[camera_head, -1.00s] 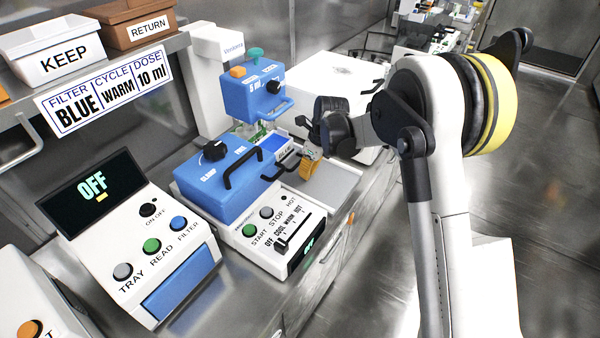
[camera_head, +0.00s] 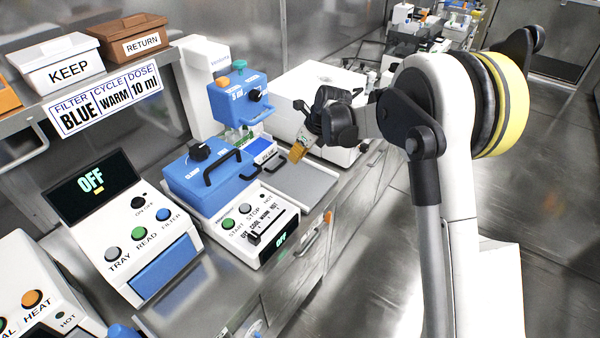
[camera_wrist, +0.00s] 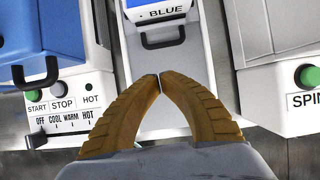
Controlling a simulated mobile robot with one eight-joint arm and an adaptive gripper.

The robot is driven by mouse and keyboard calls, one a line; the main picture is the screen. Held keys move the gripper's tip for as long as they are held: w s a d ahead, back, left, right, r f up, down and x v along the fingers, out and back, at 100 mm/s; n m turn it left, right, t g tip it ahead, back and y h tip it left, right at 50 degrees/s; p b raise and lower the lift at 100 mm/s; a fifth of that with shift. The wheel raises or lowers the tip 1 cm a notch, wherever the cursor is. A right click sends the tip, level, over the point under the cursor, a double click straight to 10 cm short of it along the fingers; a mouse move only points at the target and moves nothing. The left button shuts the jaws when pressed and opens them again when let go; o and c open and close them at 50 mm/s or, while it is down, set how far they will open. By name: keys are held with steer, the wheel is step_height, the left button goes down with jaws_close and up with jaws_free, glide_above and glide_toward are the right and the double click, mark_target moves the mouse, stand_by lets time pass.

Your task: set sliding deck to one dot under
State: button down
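A flat grey deck (camera_head: 318,180) extends from the bench unit to the right of the blue-lidded heater. It also shows in the wrist view as a pale channel (camera_wrist: 188,65). A block marked BLUE (camera_wrist: 150,10), with a black handle, sits at its far end in the wrist view; it also shows in the head view (camera_head: 263,152). My gripper (camera_head: 296,155) is above the deck, pointing down, apart from the block. In the wrist view its two orange fingers (camera_wrist: 160,78) meet at the tips with nothing between them. I can make out no dot marks on the deck.
The blue-lidded heater (camera_head: 210,180) stands left of the deck, its display reading OFF. A blue dispenser head (camera_head: 237,97) stands behind. A white machine (camera_head: 318,90) is to the right; a SPIN button panel (camera_wrist: 290,100) shows in the wrist view. The wall sign (camera_head: 105,100) reads BLUE, WARM, 10 ml.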

mark_target(272, 165)
steer(key=b+x, duration=0.2)
steer(key=x, duration=0.3)
steer(key=b+x, duration=0.1)
steer(key=x, duration=0.4)
steer(key=shift+w+a+f+b, duration=0.1)
steer(key=shift+w+a+b, duration=0.05)
steer(key=shift+a+b, duration=0.2)
steer(key=w+a, duration=0.1)
steer(key=a, duration=0.1)
steer(key=w+a, duration=0.2)
steer(key=shift+w+a+p, duration=0.1)
steer(key=shift+p, duration=0.25)
